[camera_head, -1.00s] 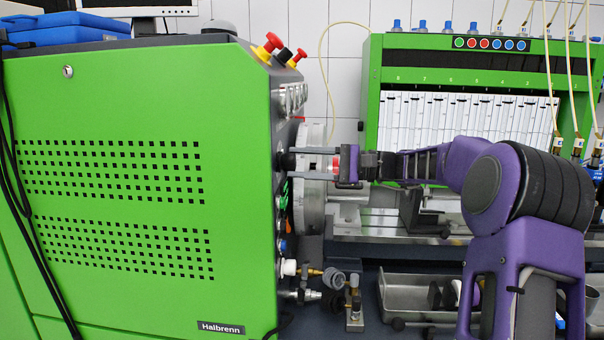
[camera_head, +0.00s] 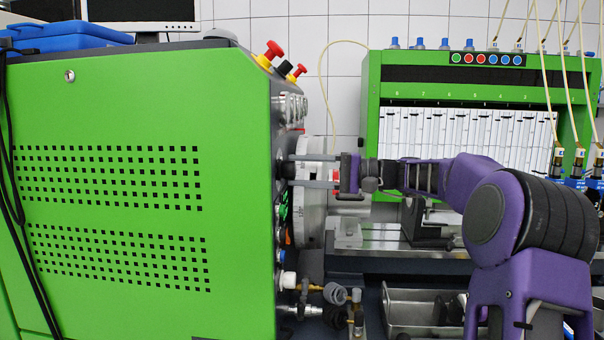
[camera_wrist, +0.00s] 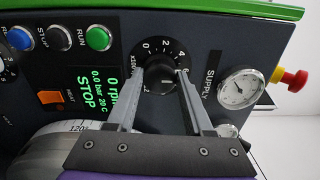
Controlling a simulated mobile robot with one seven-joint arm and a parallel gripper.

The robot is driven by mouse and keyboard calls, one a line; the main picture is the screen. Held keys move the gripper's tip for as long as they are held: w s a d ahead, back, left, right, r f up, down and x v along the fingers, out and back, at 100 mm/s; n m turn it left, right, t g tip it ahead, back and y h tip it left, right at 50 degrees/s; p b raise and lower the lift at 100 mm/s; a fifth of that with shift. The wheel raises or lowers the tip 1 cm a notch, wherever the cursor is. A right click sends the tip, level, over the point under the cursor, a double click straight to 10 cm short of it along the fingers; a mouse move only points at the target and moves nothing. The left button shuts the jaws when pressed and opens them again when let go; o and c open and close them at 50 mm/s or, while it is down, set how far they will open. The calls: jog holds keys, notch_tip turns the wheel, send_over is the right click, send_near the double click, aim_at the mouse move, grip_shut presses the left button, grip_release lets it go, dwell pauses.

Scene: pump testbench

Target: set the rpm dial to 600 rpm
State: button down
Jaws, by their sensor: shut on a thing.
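The rpm dial (camera_wrist: 159,75) is a round black knob on the dark panel, with white numbers 0, 2, 4 and 6 around its top and right. My gripper (camera_wrist: 160,74) has one grey finger on each side of the knob and is shut on it. Which number the knob's mark points to is not clear. The green-lit display (camera_wrist: 98,92) left of the dial reads 0 rpm, 0.0 bar, 20 C and STOP. In the head view my gripper (camera_head: 290,170) reaches left to the panel edge, and the dial's face is hidden.
Green (camera_wrist: 98,39) and blue (camera_wrist: 20,39) buttons and an orange switch (camera_wrist: 50,97) sit left of the dial. A SUPPLY gauge (camera_wrist: 238,88) and a red-yellow emergency knob (camera_wrist: 291,78) are to the right. A graduated wheel (camera_wrist: 60,140) lies close below the fingers.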

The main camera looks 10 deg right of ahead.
jog(key=shift+c, duration=1.4)
grip_release()
jog(key=p+v, duration=0.2)
jog(key=v, duration=1.5)
jog(key=shift+d, duration=0.2)
jog(key=shift+s, duration=0.15)
